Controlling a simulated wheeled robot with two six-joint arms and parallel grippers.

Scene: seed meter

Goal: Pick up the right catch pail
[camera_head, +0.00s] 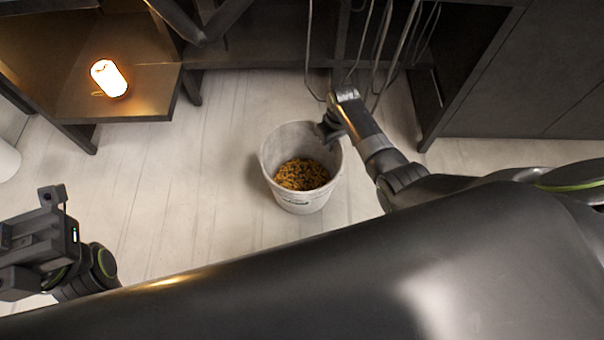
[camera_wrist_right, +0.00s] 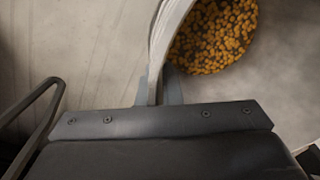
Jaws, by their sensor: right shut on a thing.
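The catch pail (camera_head: 302,204) is a whitish, round, open-topped bucket with yellow-brown seeds (camera_head: 302,174) inside. It is in the middle of the head view over the pale floor and looks about upright; I cannot tell whether its base touches the floor. My right gripper (camera_head: 328,128) is shut on the pail's rim at its far right side. In the right wrist view the pail wall (camera_wrist_right: 165,40) runs between the two fingers (camera_wrist_right: 158,92), with the seeds to the right. My left gripper (camera_head: 40,240) is at the left edge, away from the pail; its fingertips are unclear.
A dark stand with a shelf (camera_head: 135,105) holds a glowing lamp (camera_head: 108,78) at the upper left. Several grey cables (camera_head: 385,50) hang behind the pail. A dark cabinet (camera_head: 540,80) stands at the upper right. The floor (camera_head: 190,190) left of the pail is clear.

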